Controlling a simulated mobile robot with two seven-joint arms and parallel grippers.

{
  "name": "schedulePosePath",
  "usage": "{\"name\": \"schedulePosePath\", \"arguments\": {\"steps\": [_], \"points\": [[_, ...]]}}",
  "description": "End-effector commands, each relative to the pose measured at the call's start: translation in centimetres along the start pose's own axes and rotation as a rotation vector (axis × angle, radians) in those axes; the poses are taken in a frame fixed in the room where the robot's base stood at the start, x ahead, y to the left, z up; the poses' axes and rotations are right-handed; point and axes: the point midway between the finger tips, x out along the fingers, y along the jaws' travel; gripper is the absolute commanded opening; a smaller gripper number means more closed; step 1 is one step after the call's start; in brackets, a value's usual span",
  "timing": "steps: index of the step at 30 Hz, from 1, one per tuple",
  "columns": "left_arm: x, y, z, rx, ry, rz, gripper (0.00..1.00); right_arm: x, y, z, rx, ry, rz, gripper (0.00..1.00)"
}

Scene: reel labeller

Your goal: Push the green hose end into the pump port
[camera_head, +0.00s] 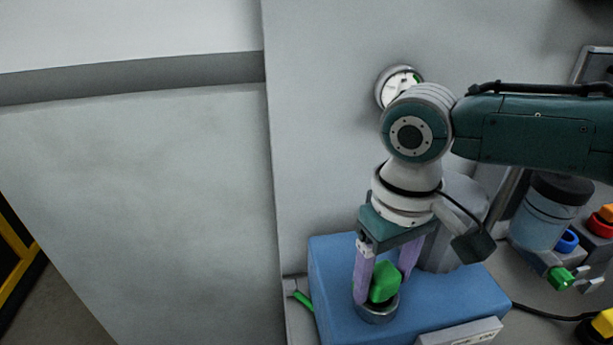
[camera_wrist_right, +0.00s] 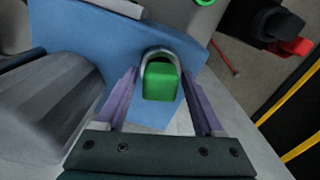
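The green hose end (camera_head: 384,282) is a block that stands at the metal ring of the pump port (camera_head: 378,313), on top of the blue pump body (camera_head: 335,270). In the right wrist view the green hose end (camera_wrist_right: 160,82) shows inside the ring's outline (camera_wrist_right: 160,53); how deep it sits I cannot tell. My right gripper (camera_head: 383,284) points down over the port. Its purple fingers stand on either side of the hose end, with gaps visible in the wrist view (camera_wrist_right: 159,74), so it is open. My left gripper is not in view.
A grey cylinder (camera_head: 458,230) rises behind the blue body. A short green piece (camera_head: 302,299) lies at its left edge. A dial gauge (camera_head: 399,88) is on the wall. At right stand a dark-capped jar (camera_head: 545,212) and coloured fittings (camera_head: 562,277), with a black cable (camera_head: 548,314).

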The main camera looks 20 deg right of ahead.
Motion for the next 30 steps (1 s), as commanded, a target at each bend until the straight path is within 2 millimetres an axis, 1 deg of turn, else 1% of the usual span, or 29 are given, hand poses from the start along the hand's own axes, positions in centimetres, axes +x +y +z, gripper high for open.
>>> {"name": "schedulePosePath", "arguments": {"steps": [1, 3, 10, 13, 17, 21, 24, 27, 30], "points": [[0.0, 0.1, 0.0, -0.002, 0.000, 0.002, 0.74, -0.1, 0.0, 0.0, 0.000, 0.001, -0.001, 0.77], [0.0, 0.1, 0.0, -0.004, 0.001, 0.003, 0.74, -0.1, 0.0, 0.0, 0.000, 0.001, -0.001, 0.85], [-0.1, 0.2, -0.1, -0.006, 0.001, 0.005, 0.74, -0.1, 0.0, -0.1, 0.000, 0.001, -0.002, 0.85], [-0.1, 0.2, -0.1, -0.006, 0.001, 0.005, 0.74, -0.7, -0.1, -0.1, -0.001, 0.003, -0.003, 0.85], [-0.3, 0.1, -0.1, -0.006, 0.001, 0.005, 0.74, -2.7, -0.1, -0.1, -0.002, 0.004, -0.003, 0.85], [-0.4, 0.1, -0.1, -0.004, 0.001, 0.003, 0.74, -5.7, 0.0, -0.2, -0.002, 0.006, -0.002, 0.85], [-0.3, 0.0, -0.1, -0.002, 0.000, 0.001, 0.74, -7.5, 0.0, -0.1, -0.002, 0.005, -0.002, 0.85], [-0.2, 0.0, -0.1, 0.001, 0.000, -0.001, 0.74, -8.9, 0.0, -0.1, 0.000, 0.003, -0.002, 0.85], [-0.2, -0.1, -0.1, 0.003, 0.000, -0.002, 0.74, -9.7, 0.0, -0.1, 0.000, 0.002, -0.001, 0.85]]}}
